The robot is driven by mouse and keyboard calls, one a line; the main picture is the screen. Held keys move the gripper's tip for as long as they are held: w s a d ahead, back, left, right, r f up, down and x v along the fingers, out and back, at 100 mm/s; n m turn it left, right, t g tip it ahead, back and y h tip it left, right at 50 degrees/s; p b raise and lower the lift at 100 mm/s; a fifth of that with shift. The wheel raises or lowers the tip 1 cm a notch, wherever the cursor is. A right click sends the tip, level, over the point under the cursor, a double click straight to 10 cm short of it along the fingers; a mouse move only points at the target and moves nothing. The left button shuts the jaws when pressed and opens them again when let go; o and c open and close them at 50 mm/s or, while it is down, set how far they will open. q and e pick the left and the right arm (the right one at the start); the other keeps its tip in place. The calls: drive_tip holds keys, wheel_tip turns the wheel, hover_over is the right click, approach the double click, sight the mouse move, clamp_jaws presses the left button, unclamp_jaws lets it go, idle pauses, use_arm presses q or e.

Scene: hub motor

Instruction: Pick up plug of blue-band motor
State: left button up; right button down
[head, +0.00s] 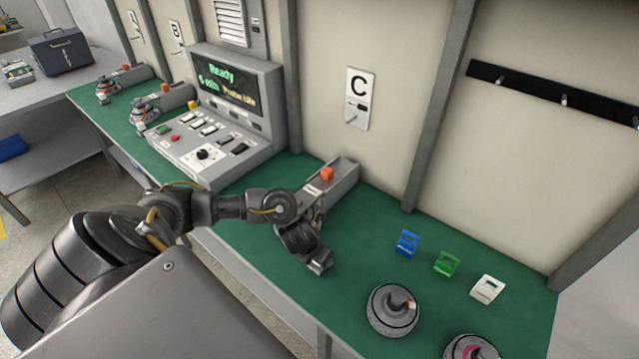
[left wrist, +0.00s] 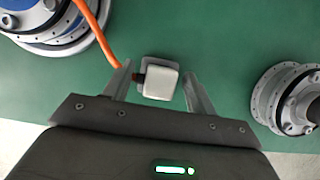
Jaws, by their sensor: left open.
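In the left wrist view, a white plug (left wrist: 159,83) with a dark end lies between the fingertips of my left gripper (left wrist: 160,88). The fingers are apart, one on each side; I cannot tell whether either touches it. An orange cable (left wrist: 98,32) runs down from the top to near the plug. A motor with a blue part (left wrist: 38,34) is cut off at the upper left. In the head view, my left gripper (head: 319,263) is over the green bench, and my arm hides what is beneath it. My right gripper is in neither view.
A second grey motor (left wrist: 292,98) is at the right of the left wrist view. In the head view, a motor (head: 391,311) and a pink-marked motor (head: 470,349) stand on the bench (head: 365,225). Blue (head: 407,243), green (head: 446,263) and white (head: 487,288) holders stand behind them.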

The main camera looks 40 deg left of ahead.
use_arm(q)
drive_tip(key=shift+c, duration=0.5)
drive_tip(key=c, duration=1.1)
drive_tip(key=shift+w+r, duration=0.2)
drive_tip(key=shift+r, duration=0.45)
drive_tip(key=s+a+r+b, duration=0.1)
drive_tip(key=s+a+r, duration=0.1)
drive_tip(key=a+r, duration=0.2)
drive_tip(key=s+a+r+b, duration=0.2)
drive_tip(key=s+a+r, duration=0.1)
drive_tip(key=a, duration=0.1)
drive_tip(key=s+a+r+b, duration=0.2)
drive_tip(key=a+r, duration=0.1)
drive_tip(key=r, duration=0.1)
drive_tip(key=shift+s+a+r, duration=0.35)
drive_tip(key=shift+s+a, duration=0.05)
